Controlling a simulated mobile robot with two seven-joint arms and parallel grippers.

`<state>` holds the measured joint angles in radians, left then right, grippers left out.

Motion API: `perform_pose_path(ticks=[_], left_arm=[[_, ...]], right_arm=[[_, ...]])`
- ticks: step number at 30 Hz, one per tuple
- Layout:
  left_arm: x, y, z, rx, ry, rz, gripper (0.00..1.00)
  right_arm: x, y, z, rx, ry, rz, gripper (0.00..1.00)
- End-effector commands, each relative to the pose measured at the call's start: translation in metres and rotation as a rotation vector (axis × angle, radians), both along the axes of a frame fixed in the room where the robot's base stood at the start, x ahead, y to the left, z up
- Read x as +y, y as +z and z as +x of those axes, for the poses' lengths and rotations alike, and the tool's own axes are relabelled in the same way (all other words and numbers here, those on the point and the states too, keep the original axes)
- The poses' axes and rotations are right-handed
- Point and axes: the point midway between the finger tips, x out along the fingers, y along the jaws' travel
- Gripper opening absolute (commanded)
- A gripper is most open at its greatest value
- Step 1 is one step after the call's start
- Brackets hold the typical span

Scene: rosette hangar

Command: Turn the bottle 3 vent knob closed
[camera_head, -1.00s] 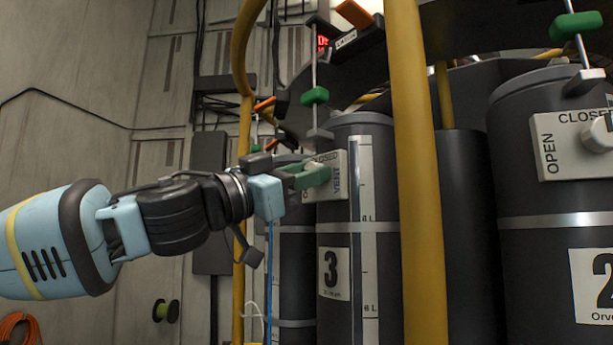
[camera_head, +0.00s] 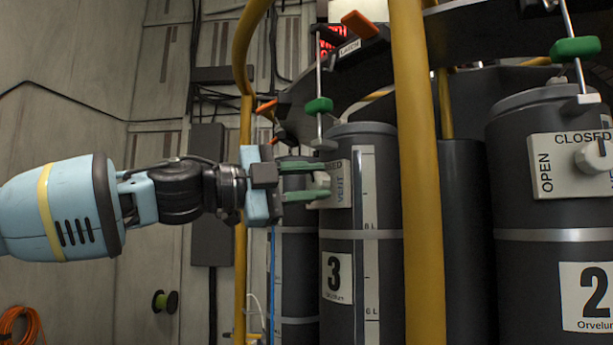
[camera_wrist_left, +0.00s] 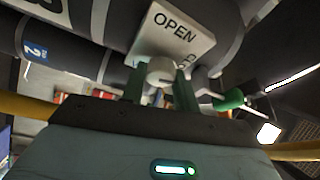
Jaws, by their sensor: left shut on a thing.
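Bottle 3 (camera_head: 338,310) is a dark cylinder with a "3" label, standing left of the yellow post. The pale vent knob (camera_head: 322,183) sits on this plate, and in the left wrist view the knob (camera_wrist_left: 161,72) lies between the fingers. My left gripper (camera_head: 305,181) has green fingers, one above the other, shut on the knob from the left. Its fingers (camera_wrist_left: 160,88) partly hide the knob and plate. My right gripper is in neither view.
A thick yellow post (camera_head: 417,170) stands right of bottle 3, and a thinner yellow rail (camera_head: 241,290) runs behind my left arm. Bottle 2 (camera_head: 535,270), with its own vent plate (camera_head: 560,172), is at right. A green handle (camera_head: 319,105) on a rod hangs above bottle 3.

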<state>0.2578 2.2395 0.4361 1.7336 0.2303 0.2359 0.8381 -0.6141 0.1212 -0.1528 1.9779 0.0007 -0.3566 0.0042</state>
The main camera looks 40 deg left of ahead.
Motion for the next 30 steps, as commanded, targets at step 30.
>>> perform_pose_path(ticks=[30], left_arm=[[0.0002,0.0004,0.0005,-0.074,0.001,0.308,0.07]], right_arm=[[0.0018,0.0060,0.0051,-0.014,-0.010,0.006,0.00]])
